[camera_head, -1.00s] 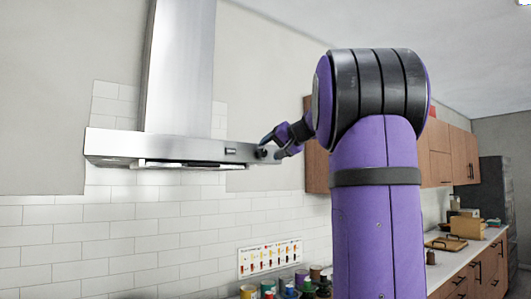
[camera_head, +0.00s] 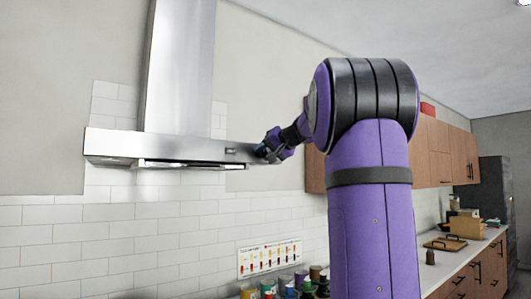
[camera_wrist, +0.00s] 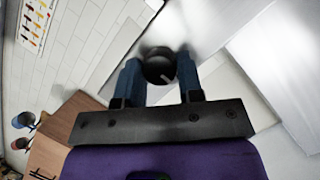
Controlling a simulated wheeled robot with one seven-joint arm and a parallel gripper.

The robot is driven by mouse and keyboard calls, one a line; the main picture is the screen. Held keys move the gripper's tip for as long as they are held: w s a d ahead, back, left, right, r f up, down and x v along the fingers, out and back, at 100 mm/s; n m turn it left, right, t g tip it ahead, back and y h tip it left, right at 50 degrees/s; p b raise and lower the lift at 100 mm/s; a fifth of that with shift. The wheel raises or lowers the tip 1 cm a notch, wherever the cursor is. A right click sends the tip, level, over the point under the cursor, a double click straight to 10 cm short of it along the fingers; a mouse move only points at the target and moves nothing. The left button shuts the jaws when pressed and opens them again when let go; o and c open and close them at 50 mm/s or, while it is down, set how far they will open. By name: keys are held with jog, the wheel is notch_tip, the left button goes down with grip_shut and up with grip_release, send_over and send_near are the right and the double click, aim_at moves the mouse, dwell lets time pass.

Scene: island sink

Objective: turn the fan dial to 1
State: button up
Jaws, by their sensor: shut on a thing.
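The fan dial (camera_wrist: 159,66) is a round black knob with a light pointer mark near its lower right in the wrist view. It sits on the front face of the steel range hood (camera_head: 190,149), near its right end. My gripper (camera_wrist: 160,72) has its two blue fingers on either side of the dial and is shut on it. In the head view my gripper (camera_head: 266,152) is at the hood's right end and hides the dial. The numbers around the dial cannot be read.
A small dark control (camera_head: 231,151) is on the hood front left of the dial. Below are a wall chart (camera_head: 270,259) and several coloured jars (camera_head: 290,287). Wooden cabinets (camera_head: 440,152) and a counter (camera_head: 455,258) are at the right. The space in front of the hood looks clear.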

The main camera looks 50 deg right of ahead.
jog(key=m+t+y, duration=0.1)
jog(key=m, duration=0.2)
jog(key=shift+f+y, duration=0.1)
jog(key=shift+y, duration=0.2)
jog(key=m, duration=0.1)
jog(key=m+t+y, duration=0.1)
jog(key=m, duration=0.1)
jog(key=shift+d+f+m, duration=0.15)
jog(key=shift+m, duration=0.15)
dwell(0.5)
jog(key=o, duration=0.9)
jog(key=shift+s, duration=0.1)
